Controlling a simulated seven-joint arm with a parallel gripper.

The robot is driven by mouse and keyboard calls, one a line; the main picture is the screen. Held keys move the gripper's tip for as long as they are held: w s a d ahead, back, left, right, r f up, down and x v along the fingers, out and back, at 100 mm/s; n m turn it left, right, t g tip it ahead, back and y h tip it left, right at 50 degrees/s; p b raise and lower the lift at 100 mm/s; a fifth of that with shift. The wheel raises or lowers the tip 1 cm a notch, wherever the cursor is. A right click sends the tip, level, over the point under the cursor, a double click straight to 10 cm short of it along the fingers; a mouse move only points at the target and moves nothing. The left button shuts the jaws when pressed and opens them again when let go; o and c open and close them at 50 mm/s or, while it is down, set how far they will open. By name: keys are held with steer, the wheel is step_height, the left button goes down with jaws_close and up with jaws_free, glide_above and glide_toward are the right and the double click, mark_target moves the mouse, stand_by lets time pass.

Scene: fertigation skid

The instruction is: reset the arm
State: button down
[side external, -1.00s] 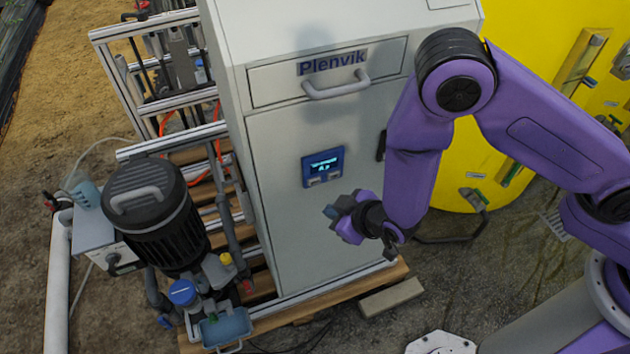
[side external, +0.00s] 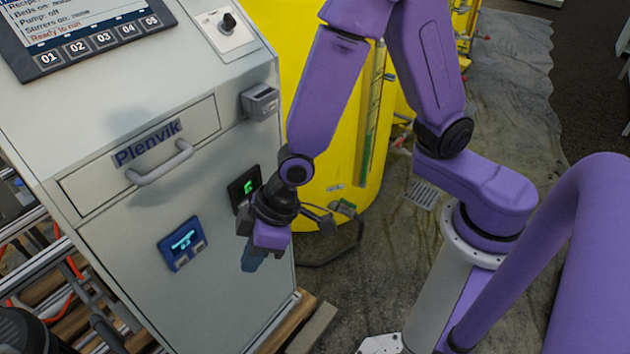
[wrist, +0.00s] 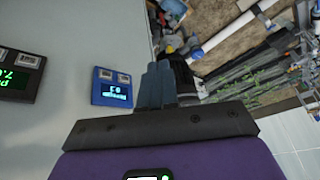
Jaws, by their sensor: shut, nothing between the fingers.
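My gripper (side external: 250,264) hangs in front of the right part of the grey Plenvik cabinet (side external: 225,300) in the side external view. It points down, right of the blue display panel (side external: 183,243) and below a black panel with a green display (side external: 244,187). Its fingers are together with nothing between them. In the wrist view the shut fingers (wrist: 157,84) show at the centre, right of the blue panel (wrist: 111,87). The black panel (wrist: 18,73) is at the left edge there. Whether the gripper touches the cabinet cannot be told.
A drawer handle (side external: 160,165) juts from the cabinet front. A yellow tank (side external: 318,100) stands behind my arm. A grey block (side external: 312,330) lies by the wooden pallet. Bare floor (side external: 360,285) lies right of the cabinet. A white pipe (wrist: 228,32) shows in the wrist view.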

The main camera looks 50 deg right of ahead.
steer(key=s+d+r+n+h, duration=0.1)
steer(key=s+d+r, duration=0.2)
steer(key=d, duration=0.4)
steer(key=s+d+r+n+g+h, duration=0.1)
steer(key=s+d+r, duration=0.3)
steer(key=s+d, duration=0.2)
steer(key=s+d+r+n+g+h, duration=0.1)
steer(key=s+d+r, duration=0.3)
steer(key=d, duration=0.6)
steer(key=shift+s+r+h, duration=0.25)
steer(key=shift+s+h, duration=0.15)
steer(key=shift+s, duration=0.05)
